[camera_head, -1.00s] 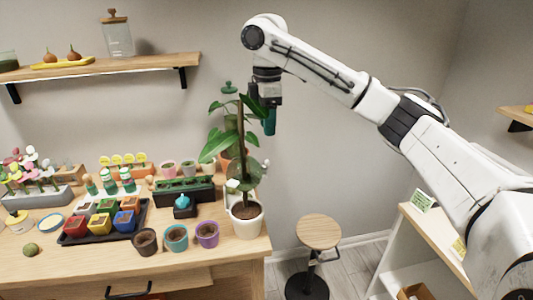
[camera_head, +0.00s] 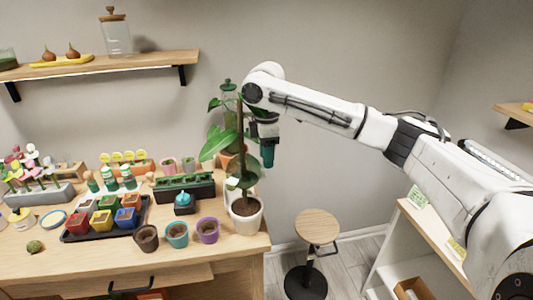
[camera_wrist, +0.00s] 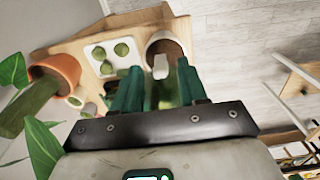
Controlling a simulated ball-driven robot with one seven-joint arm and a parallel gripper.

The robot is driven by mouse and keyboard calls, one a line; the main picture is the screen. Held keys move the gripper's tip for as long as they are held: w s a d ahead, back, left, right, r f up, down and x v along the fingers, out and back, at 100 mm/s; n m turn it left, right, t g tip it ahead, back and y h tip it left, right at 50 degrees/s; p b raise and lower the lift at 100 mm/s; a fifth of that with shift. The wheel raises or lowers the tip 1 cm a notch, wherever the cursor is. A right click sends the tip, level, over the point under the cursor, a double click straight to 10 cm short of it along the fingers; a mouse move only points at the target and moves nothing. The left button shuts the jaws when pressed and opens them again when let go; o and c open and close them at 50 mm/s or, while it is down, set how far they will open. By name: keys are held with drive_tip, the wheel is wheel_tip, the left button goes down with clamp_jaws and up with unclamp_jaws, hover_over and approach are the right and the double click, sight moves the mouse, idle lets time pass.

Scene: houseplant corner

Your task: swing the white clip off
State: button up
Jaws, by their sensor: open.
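A white clip-like piece (camera_wrist: 160,67) shows in the wrist view between and just beyond my fingers, in front of the brown soil of a round pot. I cannot make it out clearly in the head view. The tall plant (camera_head: 240,140) rises on a dark stake from a white pot (camera_head: 246,220) at the table's right front corner. My gripper (camera_head: 268,163) points down just right of the stake, above the pot. In the wrist view my gripper (camera_wrist: 157,82) has its teal fingers apart, with green showing between them. Whether they touch the plant is unclear.
A terracotta pot (camera_wrist: 57,68) and a white tray (camera_wrist: 95,52) with green clumps show in the wrist view. Small purple (camera_head: 208,231) and teal pots (camera_head: 176,235) stand left of the white pot. A stool (camera_head: 317,226) stands right of the table. Air right of my gripper is clear.

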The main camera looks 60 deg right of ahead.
drive_tip(key=shift+c, duration=0.2)
clamp_jaws()
drive_tip(key=shift+s+d, duration=0.1)
drive_tip(key=shift+s+d+f+t+y+b, duration=0.3)
drive_tip(key=shift+s+d+f+t+y, duration=0.25)
drive_tip(key=shift+t+y, duration=0.65)
drive_tip(key=shift+s+d+f+t+y+b, duration=0.25)
drive_tip(key=shift+s+d+f+t+y, duration=0.3)
drive_tip(key=shift+t+y, duration=0.6)
drive_tip(key=shift+s+d+f+t+y+b, duration=0.3)
drive_tip(key=shift+s+d+t+y, duration=0.2)
drive_tip(key=shift+s+t+y, duration=0.6)
drive_tip(key=shift+w+t, duration=0.35)
drive_tip(key=shift+w, duration=0.05)
drive_tip(key=shift+o, duration=0.2)
unclamp_jaws()
